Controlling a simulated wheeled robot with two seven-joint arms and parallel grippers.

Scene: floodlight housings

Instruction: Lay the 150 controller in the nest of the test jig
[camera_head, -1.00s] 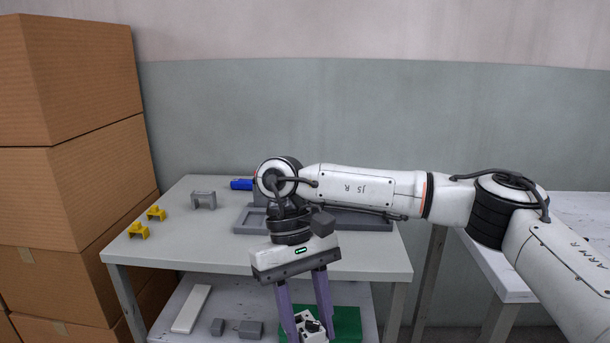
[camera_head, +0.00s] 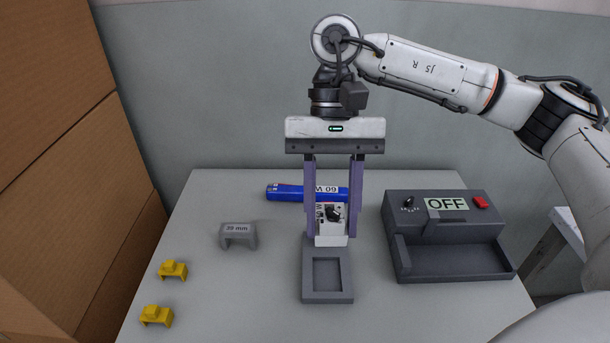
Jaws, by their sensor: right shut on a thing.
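My right gripper (camera_head: 331,232) hangs pointing down over the table, its purple fingers shut on a small white controller (camera_head: 331,240) with a black knob. No 150 marking is readable on it. The controller is upright, directly above or just behind a dark grey block with a rectangular recess (camera_head: 309,285); I cannot tell whether they touch. A grey box (camera_head: 400,207) with an OFF sign, a knob, a red button and an open, empty trough at its front stands to the right. Which of these is the task's jig is not labelled. My left gripper is out of view.
A grey bracket (camera_head: 238,236) marked 39 mm and two yellow clips (camera_head: 173,271) sit on the left. Cardboard boxes (camera_head: 85,180) stand left of the table.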

